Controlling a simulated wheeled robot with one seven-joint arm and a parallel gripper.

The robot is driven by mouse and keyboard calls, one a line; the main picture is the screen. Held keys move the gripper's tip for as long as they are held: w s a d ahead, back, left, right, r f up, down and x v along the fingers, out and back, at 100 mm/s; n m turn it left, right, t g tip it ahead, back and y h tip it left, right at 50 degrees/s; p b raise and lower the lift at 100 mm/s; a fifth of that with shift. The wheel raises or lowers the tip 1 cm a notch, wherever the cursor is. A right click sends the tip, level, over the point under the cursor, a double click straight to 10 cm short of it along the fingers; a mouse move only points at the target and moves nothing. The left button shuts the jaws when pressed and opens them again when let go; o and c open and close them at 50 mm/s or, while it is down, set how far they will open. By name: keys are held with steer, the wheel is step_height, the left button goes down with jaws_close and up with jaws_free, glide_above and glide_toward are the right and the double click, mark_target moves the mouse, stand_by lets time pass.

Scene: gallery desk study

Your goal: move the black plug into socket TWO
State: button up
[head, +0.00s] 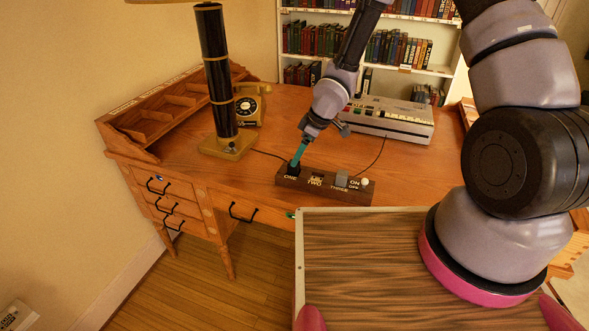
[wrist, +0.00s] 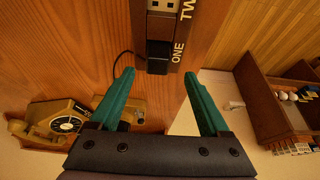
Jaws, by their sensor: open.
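The black plug (head: 293,169) sits in socket ONE, at the left end of a dark wooden socket strip (head: 325,196) on the desk. In the wrist view the plug (wrist: 158,58) is beside the ONE label, with a black cord curving away. Socket TWO (head: 316,177) is empty, just right of the plug; its opening also shows at the top of the wrist view (wrist: 161,6). My gripper (head: 298,156) is just over the plug. In the wrist view the gripper's (wrist: 158,75) teal fingers are open, one each side of the plug's line, holding nothing.
A grey plug (head: 341,179) fills socket THREE, near the ON/OFF switch (head: 364,182). A lamp (head: 224,144) and yellow telephone (head: 250,104) stand to the left. A grey machine (head: 390,118) with a cord is behind right. Bare desk lies left of the strip.

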mark_target(294, 170)
steer(key=x, duration=0.5)
steer(key=shift+w+f, duration=0.3)
steer(key=shift+c, duration=0.3)
